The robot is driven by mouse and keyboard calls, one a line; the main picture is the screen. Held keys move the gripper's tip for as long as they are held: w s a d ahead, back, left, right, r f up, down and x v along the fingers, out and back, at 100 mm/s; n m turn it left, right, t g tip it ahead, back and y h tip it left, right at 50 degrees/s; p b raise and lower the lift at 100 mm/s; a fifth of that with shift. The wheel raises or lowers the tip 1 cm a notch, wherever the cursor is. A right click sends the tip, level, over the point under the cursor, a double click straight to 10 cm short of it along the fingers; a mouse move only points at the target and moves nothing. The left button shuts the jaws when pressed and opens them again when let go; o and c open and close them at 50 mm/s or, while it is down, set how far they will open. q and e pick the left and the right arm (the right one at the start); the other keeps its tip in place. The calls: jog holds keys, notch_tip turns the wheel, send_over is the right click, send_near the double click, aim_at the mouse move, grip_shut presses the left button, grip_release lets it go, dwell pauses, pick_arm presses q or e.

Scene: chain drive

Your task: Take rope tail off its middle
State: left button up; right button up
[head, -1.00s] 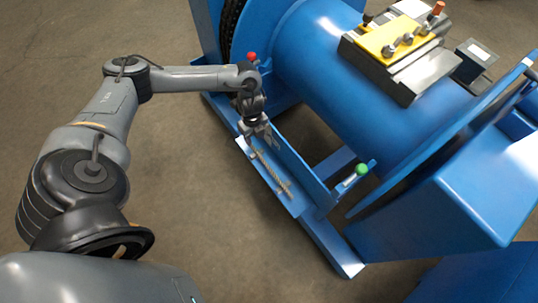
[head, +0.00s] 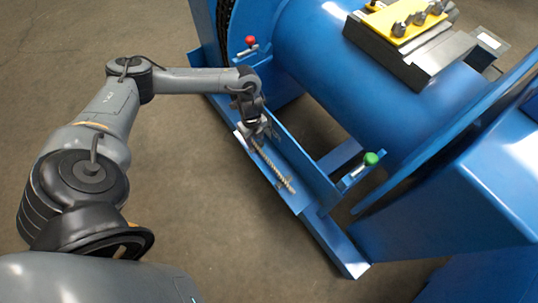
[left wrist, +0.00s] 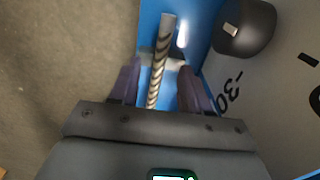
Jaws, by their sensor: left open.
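The rope tail (head: 274,168) is a short, light, twisted length lying along a narrow blue ledge (head: 301,205) at the machine's near side. My left gripper (head: 252,134) is over its upper-left end, pointing down. In the left wrist view, the rope tail (left wrist: 163,60) runs lengthwise between the two spread fingers (left wrist: 158,75), with a gap on each side. The left gripper is open and holds nothing. The rope's part nearest the palm is hidden in the wrist view. My right gripper is in neither view.
A blue upright plate (head: 307,166) stands beside the ledge. A red-knobbed lever (head: 250,41) and a green-knobbed lever (head: 371,159) stick up nearby. The large blue drum (head: 335,65) lies behind. Bare floor (head: 215,205) is clear at left and front.

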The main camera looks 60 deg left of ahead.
pick_arm(q)
notch_tip(320, 180, down, 2)
jog(key=shift+f+b, duration=0.15)
jog(key=shift+b, duration=0.35)
grip_shut()
